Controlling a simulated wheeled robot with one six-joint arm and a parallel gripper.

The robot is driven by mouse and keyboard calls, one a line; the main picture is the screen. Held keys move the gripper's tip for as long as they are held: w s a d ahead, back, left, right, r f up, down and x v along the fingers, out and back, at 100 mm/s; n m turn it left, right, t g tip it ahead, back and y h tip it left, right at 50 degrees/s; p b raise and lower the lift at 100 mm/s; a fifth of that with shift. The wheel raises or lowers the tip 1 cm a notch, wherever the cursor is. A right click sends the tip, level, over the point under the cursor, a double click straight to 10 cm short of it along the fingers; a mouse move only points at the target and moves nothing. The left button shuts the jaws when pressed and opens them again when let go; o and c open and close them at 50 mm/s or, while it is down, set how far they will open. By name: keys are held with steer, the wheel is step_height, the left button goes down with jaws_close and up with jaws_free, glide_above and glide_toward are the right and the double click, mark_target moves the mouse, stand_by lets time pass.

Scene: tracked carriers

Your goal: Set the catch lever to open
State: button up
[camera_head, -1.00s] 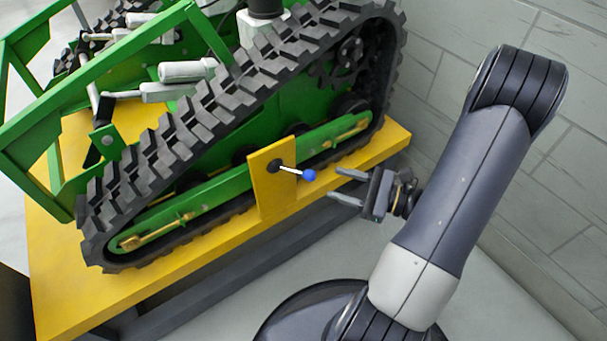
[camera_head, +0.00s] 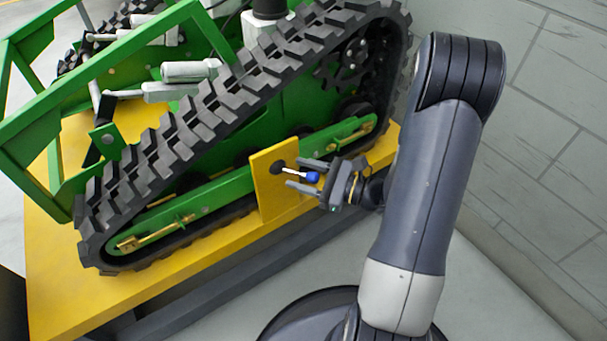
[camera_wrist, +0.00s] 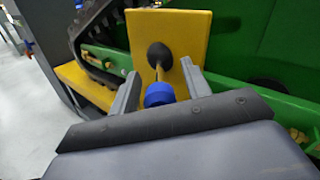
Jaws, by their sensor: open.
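The catch lever (camera_head: 296,173) is a thin pale rod with a blue knob (camera_head: 312,177), on a dark round pivot (camera_head: 277,168) in an upright yellow plate (camera_head: 272,196). It sticks out from the plate, toward the right in the head view. My gripper (camera_head: 302,174) is open, with its two fingers reaching toward the plate on either side of the lever. In the wrist view the blue knob (camera_wrist: 159,95) sits between the fingers (camera_wrist: 160,88), close to the palm. I cannot tell whether a finger touches it.
A green tracked carrier with a black rubber track (camera_head: 180,140) stands behind the plate on a yellow platform (camera_head: 150,288). The platform edge and dark side lie below the gripper. Grey floor (camera_head: 470,270) is clear at the right.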

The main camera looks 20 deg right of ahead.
steer(key=shift+c, duration=0.5)
jaws_close()
